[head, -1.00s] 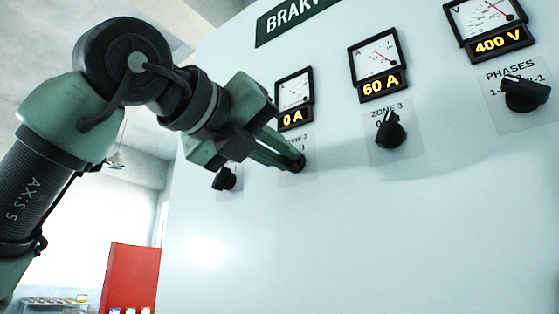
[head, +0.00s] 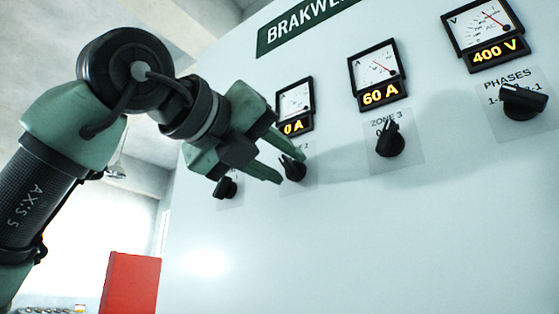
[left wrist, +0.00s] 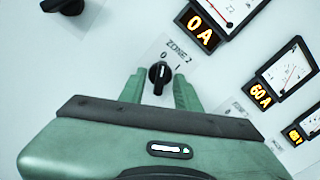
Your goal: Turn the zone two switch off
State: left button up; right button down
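The zone two switch is a black rotary knob (head: 293,169) on the pale panel, below the 0 A meter. In the left wrist view the knob (left wrist: 159,78) has its white mark toward the 0 on its ZONE 2 label (left wrist: 179,51). My left gripper (head: 289,168) is open, its green fingers apart on either side of the knob. The left wrist view shows the fingers (left wrist: 159,84) with visible gaps to the knob. My right gripper is in neither view.
The zone 3 knob (head: 389,140) and the phases knob (head: 523,101) are to the right. Another knob (head: 225,188) is close below my left gripper. Meters read 0 A (head: 295,104), 60 A (head: 378,75) and 400 V (head: 484,35). The panel's lower part is bare.

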pick_arm(q)
jog(key=shift+s+a, duration=0.15)
jog(key=shift+s, duration=0.15)
jog(key=b+v, duration=0.2)
jog(key=v, duration=0.5)
dwell(0.4)
